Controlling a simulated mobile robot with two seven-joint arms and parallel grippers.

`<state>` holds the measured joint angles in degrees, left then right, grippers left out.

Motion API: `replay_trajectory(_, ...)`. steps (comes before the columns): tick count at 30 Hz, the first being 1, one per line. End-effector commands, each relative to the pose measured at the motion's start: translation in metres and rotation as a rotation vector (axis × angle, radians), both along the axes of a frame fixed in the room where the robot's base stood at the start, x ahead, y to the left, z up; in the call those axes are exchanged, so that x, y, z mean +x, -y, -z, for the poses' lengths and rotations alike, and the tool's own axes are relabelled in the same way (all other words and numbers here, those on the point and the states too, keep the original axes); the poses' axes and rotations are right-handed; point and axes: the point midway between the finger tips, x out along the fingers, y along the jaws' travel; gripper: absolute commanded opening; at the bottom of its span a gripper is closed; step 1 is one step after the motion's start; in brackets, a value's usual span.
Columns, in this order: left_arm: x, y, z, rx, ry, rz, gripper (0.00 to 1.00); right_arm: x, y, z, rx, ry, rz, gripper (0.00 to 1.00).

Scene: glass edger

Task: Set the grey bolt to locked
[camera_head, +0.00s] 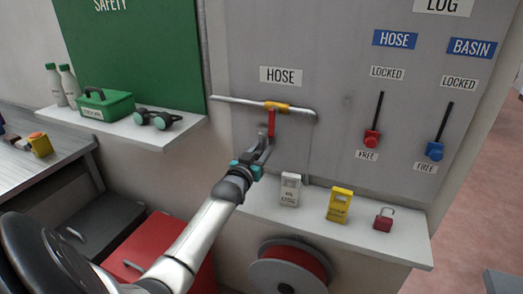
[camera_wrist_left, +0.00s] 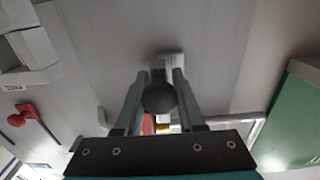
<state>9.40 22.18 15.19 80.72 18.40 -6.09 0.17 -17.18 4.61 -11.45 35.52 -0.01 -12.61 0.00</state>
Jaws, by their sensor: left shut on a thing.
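My left gripper (camera_head: 265,147) reaches the grey wall panel just below the red lever. In the left wrist view its fingers (camera_wrist_left: 156,100) are shut on a dark grey round knob (camera_wrist_left: 158,98), which looks like the grey bolt. A pale grey piece (camera_wrist_left: 170,62) shows behind the knob. In the head view the gripper hides the bolt, so its locked or free position cannot be told. The red lever (camera_head: 271,122) hangs down from a yellow hub (camera_head: 277,106) on a horizontal pipe, under a HOSE sign (camera_head: 281,75). My right gripper is not in view.
A red bolt (camera_head: 371,138) and a blue bolt (camera_head: 434,151) sit near their FREE labels on the right. A shelf (camera_head: 330,232) below holds a white tag (camera_head: 290,190), a yellow tag (camera_head: 339,205) and a red padlock (camera_head: 383,220). A green box (camera_head: 106,105) stands left.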

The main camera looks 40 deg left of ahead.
Motion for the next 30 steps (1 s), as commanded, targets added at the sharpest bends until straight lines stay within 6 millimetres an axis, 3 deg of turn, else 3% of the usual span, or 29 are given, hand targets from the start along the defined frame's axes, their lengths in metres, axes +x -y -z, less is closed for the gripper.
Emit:
replay_trajectory(1,0.0,0.0,-0.012,0.001,0.001,0.0,0.0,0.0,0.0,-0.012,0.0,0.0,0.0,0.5)
replay_trajectory(6,0.0,0.0,-0.028,0.001,0.001,0.0,0.0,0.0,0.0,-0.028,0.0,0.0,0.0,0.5)
replay_trajectory(18,0.001,-0.001,-0.033,0.003,0.009,0.0,0.0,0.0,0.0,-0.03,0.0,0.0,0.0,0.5)
replay_trajectory(19,0.001,-0.001,-0.033,0.003,0.01,0.0,0.41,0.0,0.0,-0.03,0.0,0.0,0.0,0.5)
replay_trajectory(26,0.0,0.0,-0.031,0.002,0.005,0.0,0.66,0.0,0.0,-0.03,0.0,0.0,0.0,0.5)
replay_trajectory(30,0.0,0.0,-0.03,0.001,0.004,0.0,0.66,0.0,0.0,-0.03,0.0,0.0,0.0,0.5)
